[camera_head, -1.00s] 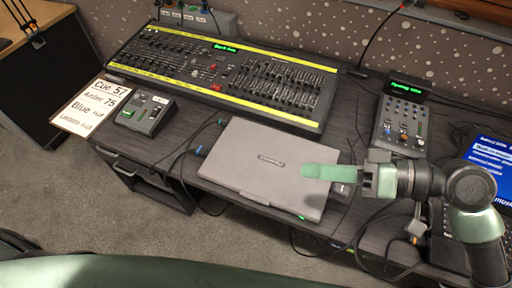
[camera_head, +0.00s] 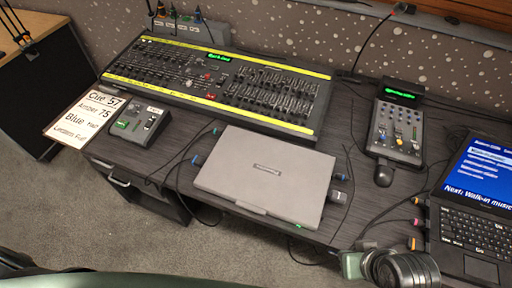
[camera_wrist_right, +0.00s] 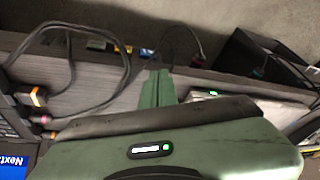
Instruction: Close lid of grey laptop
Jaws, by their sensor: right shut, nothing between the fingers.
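The grey laptop (camera_head: 266,175) lies on the dark desk in the head view with its lid down flat and a small logo on top. Part of it, with a small green light on its edge, shows in the right wrist view (camera_wrist_right: 275,112). My right gripper (camera_head: 352,265) is at the desk's front edge, right of the laptop and apart from it. Its green fingers are together and empty in the right wrist view (camera_wrist_right: 157,88). My left gripper is in neither view.
A large fader console (camera_head: 215,83) stands behind the laptop. A small mixer (camera_head: 396,128) and an open black laptop (camera_head: 475,225) are to the right. A small box (camera_head: 140,122) and a cue sheet (camera_head: 86,117) are at left. Cables cross the desk beside my right gripper.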

